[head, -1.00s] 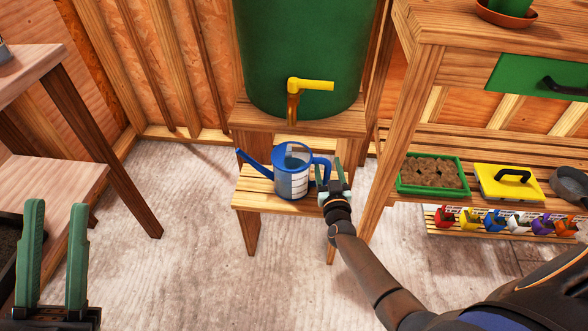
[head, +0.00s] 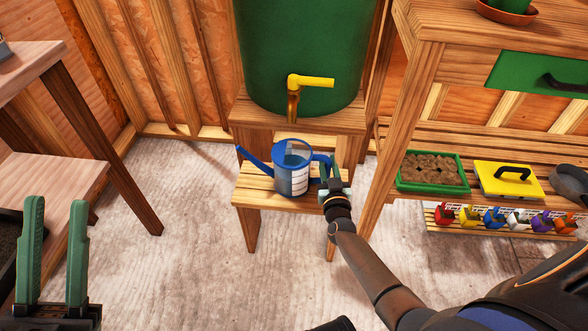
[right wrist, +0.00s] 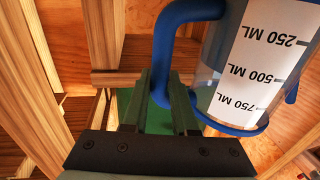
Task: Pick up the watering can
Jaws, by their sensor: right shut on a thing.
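The watering can (head: 292,180) has a blue rim, spout and handle and a clear body with a white measuring scale. It is upright at the small wooden stool (head: 250,200) under the green barrel, spout to the left. I cannot tell whether its base still touches the stool. My right gripper (head: 331,174) is shut on the can's blue handle at its right side. In the right wrist view the fingers (right wrist: 168,98) hold the handle (right wrist: 163,60), and the scale shows upside down. My left gripper (head: 55,205) is open and empty at the lower left, away from the can.
A green barrel (head: 300,55) with a yellow tap (head: 312,82) stands on a wooden stand right behind the can. A workbench (head: 415,75) with a lower shelf holding a green tray (head: 434,188) and yellow float (head: 508,196) is to the right. The floor in front is clear.

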